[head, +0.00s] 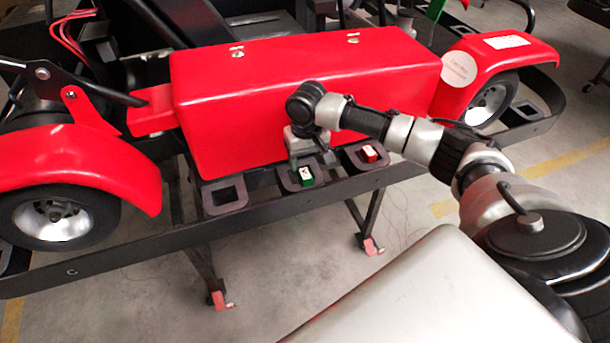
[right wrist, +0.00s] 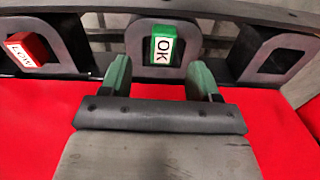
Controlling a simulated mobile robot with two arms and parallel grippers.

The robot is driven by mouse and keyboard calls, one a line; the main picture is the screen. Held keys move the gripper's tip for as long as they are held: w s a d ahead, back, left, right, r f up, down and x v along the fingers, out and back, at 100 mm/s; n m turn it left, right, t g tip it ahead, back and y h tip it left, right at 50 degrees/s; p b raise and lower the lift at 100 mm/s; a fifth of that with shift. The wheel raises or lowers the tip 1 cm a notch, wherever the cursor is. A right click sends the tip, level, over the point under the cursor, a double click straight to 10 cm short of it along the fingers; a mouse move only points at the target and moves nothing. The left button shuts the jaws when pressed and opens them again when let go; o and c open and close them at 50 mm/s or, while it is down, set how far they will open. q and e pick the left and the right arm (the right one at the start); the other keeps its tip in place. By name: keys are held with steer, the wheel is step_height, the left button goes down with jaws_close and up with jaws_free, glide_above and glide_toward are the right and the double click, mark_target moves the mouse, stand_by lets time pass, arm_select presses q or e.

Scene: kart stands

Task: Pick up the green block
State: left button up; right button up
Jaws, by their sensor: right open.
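The green block (head: 306,174) with a white OK label sits in a dark square holder on the rail in front of the red kart body. In the right wrist view, the green block (right wrist: 163,45) stands just beyond my right gripper (right wrist: 163,78), between the lines of its two fingers. The fingers are apart, with nothing between them. In the head view my right gripper (head: 305,150) is just above and behind the green block, close to the red body. My left gripper is in neither view.
A red block (head: 369,154) labelled LOW sits in the holder to the right; it also shows in the right wrist view (right wrist: 27,49). An empty holder (head: 224,196) is to the left. The red kart body (head: 300,80) stands close behind the rail.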

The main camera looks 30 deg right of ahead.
mark_target(307, 176)
steer(key=shift+s+a+f+p, duration=0.1)
steer(key=shift+s+f+p, duration=0.1)
steer(key=shift+f, duration=0.8)
steer(key=shift+s+a+f+p, duration=0.1)
steer(key=shift+f+p, duration=0.15)
steer(key=shift+f, duration=0.75)
steer(key=shift+s+a+f+p, duration=0.1)
steer(key=shift+f+p, duration=0.1)
steer(key=shift+f, duration=0.8)
steer(key=c, duration=1)
steer(key=shift+r, duration=0.15)
